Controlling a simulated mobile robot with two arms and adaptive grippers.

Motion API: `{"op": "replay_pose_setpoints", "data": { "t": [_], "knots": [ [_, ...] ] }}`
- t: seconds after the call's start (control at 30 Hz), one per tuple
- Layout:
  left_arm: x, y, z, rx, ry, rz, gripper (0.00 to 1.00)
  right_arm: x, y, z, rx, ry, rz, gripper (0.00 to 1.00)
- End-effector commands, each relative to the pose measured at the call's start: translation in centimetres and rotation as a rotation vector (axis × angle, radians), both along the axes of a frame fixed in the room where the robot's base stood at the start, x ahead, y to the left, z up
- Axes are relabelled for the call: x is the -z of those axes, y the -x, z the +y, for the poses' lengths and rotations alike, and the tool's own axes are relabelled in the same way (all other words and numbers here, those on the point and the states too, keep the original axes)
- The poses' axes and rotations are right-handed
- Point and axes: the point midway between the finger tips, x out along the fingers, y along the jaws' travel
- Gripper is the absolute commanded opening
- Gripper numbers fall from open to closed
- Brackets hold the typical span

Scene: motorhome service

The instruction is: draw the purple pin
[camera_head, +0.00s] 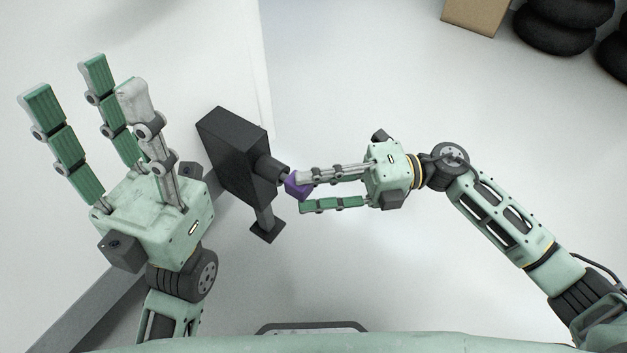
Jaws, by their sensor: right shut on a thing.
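The purple pin (295,188) shows as a purple block-like head at the right side of a black box on a post (236,155). A short dark cylinder (271,170) juts from the box toward the purple head. My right gripper (305,190) reaches in from the right and is shut on the purple head, with its fingers partly covering it. Whether the pin's shaft sits inside the cylinder is hard to tell. My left gripper (85,95) is at the left, fingers spread and pointing up, open and empty, apart from the box.
The black box's post ends in a foot plate (266,231) on the pale floor. A white wall or panel stands behind it at the left. A cardboard box (475,14) and stacked black tyres (560,25) are at the top right. The floor in the middle right is clear.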

Motion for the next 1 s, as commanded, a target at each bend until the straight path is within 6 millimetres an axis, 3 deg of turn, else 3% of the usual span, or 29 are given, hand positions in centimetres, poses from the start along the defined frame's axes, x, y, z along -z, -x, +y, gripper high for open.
{"op": "replay_pose_setpoints", "data": {
  "t": [0.27,1.0],
  "knots": [
    [-0.5,0.1,0.0,0.001,-0.001,-0.015,0.4,0.0,0.2,-0.3,0.0,0.0,0.001,0.0],
    [-0.3,0.2,0.1,0.002,0.001,0.021,0.4,0.0,3.5,-4.8,0.0,-0.001,0.001,0.0]
  ]
}}
